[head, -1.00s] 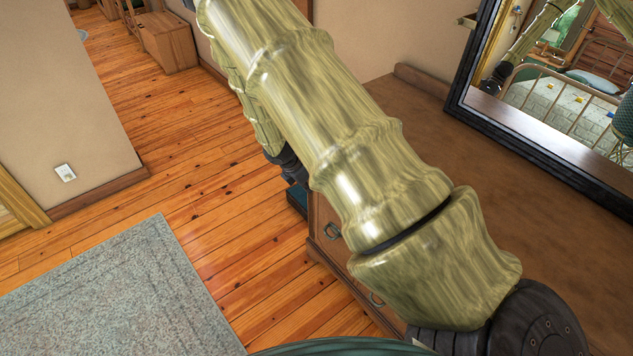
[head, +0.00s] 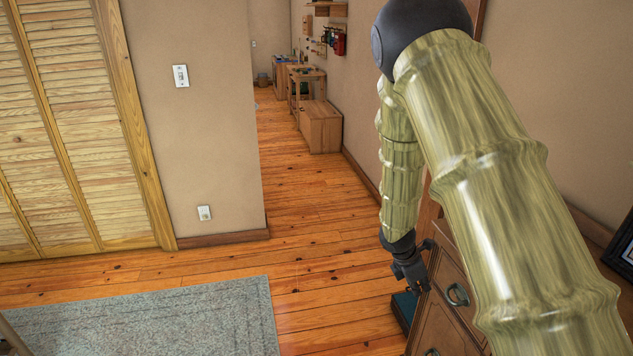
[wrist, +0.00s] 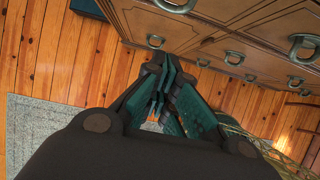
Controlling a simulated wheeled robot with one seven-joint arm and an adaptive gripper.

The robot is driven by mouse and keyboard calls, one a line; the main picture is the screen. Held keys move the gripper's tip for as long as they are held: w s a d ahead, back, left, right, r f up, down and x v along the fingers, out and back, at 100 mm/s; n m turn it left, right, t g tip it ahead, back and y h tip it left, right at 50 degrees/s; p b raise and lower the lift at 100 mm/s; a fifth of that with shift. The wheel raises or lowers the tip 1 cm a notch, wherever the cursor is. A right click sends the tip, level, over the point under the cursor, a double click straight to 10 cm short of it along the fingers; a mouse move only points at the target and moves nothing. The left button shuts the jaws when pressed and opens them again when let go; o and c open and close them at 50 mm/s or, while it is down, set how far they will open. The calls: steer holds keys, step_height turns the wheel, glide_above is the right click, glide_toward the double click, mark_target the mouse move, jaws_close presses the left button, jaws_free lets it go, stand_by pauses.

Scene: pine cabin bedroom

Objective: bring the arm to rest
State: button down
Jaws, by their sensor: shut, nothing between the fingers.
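My gripper (head: 414,289) hangs low at the right of the head view, at the end of my bent, bamboo-patterned arm. It is close to the front of a wooden dresser (head: 452,290). In the wrist view my gripper (wrist: 160,100) points down toward the floor, its dark fingers with green pads brought together and nothing held between them. The dresser's drawer fronts (wrist: 215,50) with metal pulls run along the top right of that view.
A dark teal object (head: 404,308) lies on the floor by the dresser. A grey rug (head: 150,318) covers the floor at lower left. Plank floor (head: 310,210) runs clear down the hallway to wooden furniture (head: 320,127). A louvred door (head: 60,130) stands at left.

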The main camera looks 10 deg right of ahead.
steer(key=s+a+f+m+y, duration=0.5)
steer(key=s+a+f+m, duration=0.3)
steer(key=s+a+f, duration=0.75)
steer(key=s+a+f+m, duration=0.2)
steer(key=s+m, duration=0.3)
steer(key=s, duration=0.5)
steer(key=s+a+f+m, duration=0.2)
steer(key=s+f+m, duration=0.3)
steer(key=s, duration=0.5)
steer(key=shift+a, duration=0.15)
